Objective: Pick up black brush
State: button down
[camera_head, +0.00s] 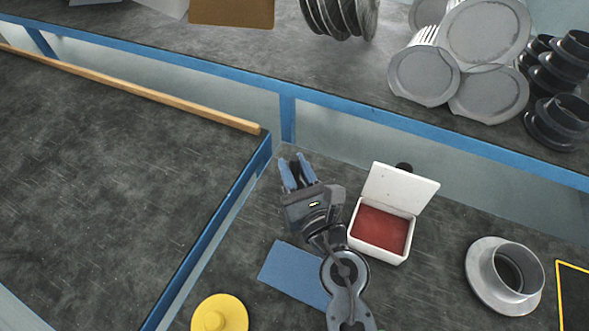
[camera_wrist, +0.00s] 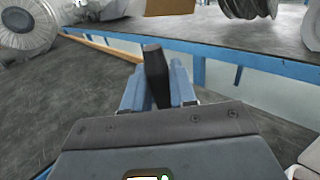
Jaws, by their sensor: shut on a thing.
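My gripper (camera_head: 292,172) is in the middle of the head view, above the dark bench near the corner of its blue frame. Its blue fingers are shut on a black brush (camera_wrist: 156,70). In the wrist view a dark, tapered part of the brush stands up between the fingers. The rest of the brush is hidden by the fingers and the gripper body. In the head view only a little dark shape shows between the fingers.
An open white box (camera_head: 401,188) with a red inside stands right of my arm. A blue mat (camera_head: 286,271), a yellow round part (camera_head: 221,313) and a grey metal flange (camera_head: 480,275) lie nearby. A wooden strip (camera_head: 150,92) edges the left bench. Grey discs (camera_head: 487,95) stand on the rear bench.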

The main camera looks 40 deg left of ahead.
notch_tip(320, 180, up, 16)
jog(key=p, duration=0.5)
jog(key=shift+r, duration=0.25)
dwell(2.1)
